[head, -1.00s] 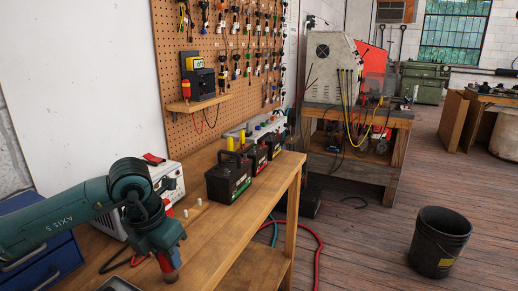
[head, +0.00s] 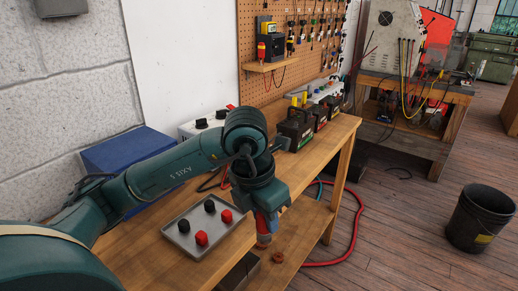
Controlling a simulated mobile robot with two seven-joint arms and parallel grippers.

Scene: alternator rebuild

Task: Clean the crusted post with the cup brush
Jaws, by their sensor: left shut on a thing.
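My left gripper (head: 266,223) points down over the front edge of the bench and is shut on a small reddish thing, which looks like the cup brush (head: 265,238). Most of it is hidden by the fingers. Dark batteries stand on the bench behind the gripper: the nearest (head: 295,130) is partly hidden by my left arm, and others (head: 320,117) stand behind it. I cannot make out a crusted post on them at this size. My right gripper is not in view.
A metal tray (head: 183,246) with black and red caps lies on the bench (head: 135,226). A blue box (head: 115,150) is at the back left. A dark box (head: 238,270) sits low by the bench's front. A black bucket (head: 480,218) stands on the floor at right.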

